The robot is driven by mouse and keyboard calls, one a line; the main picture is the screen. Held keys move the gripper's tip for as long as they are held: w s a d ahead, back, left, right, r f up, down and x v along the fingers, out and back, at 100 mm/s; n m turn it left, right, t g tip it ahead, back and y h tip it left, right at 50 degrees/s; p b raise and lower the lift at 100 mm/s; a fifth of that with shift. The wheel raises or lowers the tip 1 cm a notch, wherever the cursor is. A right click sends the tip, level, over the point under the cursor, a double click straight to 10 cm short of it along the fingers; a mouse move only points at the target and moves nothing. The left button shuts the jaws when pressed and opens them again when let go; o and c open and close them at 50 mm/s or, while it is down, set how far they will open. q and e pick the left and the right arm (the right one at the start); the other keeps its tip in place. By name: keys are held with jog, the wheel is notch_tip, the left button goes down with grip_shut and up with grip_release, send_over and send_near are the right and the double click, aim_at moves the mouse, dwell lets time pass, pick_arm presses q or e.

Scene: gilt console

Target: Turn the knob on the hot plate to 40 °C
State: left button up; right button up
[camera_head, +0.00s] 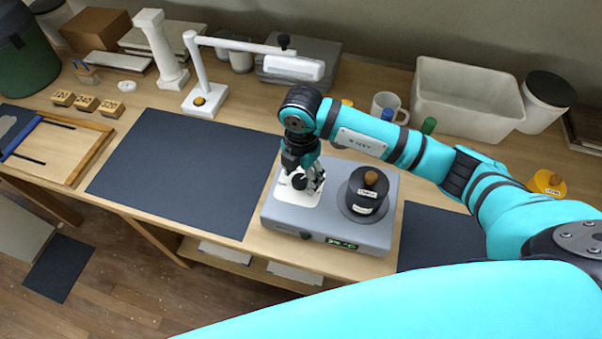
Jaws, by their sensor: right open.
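The grey hot plate (330,222) stands on the wooden console between two dark mats. A white panel (297,197) lies on its top left, with a dark round knob (299,181) on it, partly hidden by my gripper. A green lit display (342,243) is on the front face; its digits are too small to read surely. My right gripper (306,181) is open and points down over the white panel, its fingers close around or beside the knob; I cannot tell whether they touch it. My left gripper is out of view.
A black lidded pot (367,199) with a wooden knob stands on the hot plate's right, close to my gripper. A white lamp-like stand (206,93) is behind left. A mug (388,104) and a white bin (465,101) stand at the back. The left dark mat (190,170) is clear.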

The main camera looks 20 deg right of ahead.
aim_at(301, 178)
notch_tip(301, 178, up, 12)
dwell(0.4)
dwell(0.4)
